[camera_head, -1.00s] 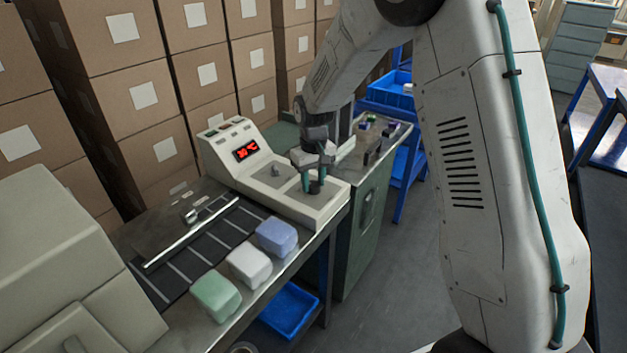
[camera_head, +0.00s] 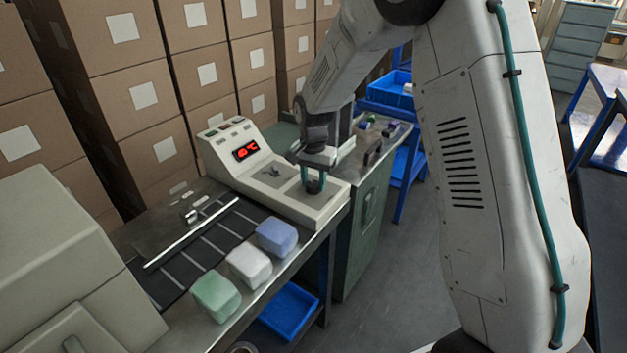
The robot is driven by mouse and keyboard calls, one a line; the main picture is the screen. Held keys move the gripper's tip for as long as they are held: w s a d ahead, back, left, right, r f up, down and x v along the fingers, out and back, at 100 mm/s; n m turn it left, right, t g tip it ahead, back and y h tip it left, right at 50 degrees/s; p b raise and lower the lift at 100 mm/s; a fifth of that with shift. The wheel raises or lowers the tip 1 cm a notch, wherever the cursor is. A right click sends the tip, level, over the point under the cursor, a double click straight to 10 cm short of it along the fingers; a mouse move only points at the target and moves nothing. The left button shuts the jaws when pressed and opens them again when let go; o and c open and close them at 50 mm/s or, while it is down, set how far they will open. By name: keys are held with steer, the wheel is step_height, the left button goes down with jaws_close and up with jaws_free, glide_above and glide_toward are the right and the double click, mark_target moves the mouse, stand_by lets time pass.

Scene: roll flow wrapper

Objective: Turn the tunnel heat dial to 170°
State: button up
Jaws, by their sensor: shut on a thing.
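The pale control box (camera_head: 305,207) stands at the far end of the steel bench. Its sloped face carries a red lit display (camera_head: 247,150); the display ends in what looks like "°C", but I cannot read the number surely. On its flat top are two grey plates. A small grey knob (camera_head: 275,171) on the left plate is free. My gripper (camera_head: 313,186) points down over the right plate, its teal fingers shut on a dark dial (camera_head: 314,188). The fingers and wrist hide most of this dial and any scale around it.
A green, a white and a blue block (camera_head: 276,237) lie along the bench's near edge beside a dark conveyor belt (camera_head: 185,265). A grey machine housing (camera_head: 70,270) fills the lower left. Stacked cartons (camera_head: 130,95) stand behind. A green cabinet (camera_head: 362,205) is to the right.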

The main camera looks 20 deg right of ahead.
mark_target(313, 184)
steer(key=m, duration=1.1)
steer(key=shift+r, duration=0.1)
stand_by(0.4)
steer(key=o, duration=1)
step_height(313, 184, up, 8)
steer(key=shift+f, duration=0.1)
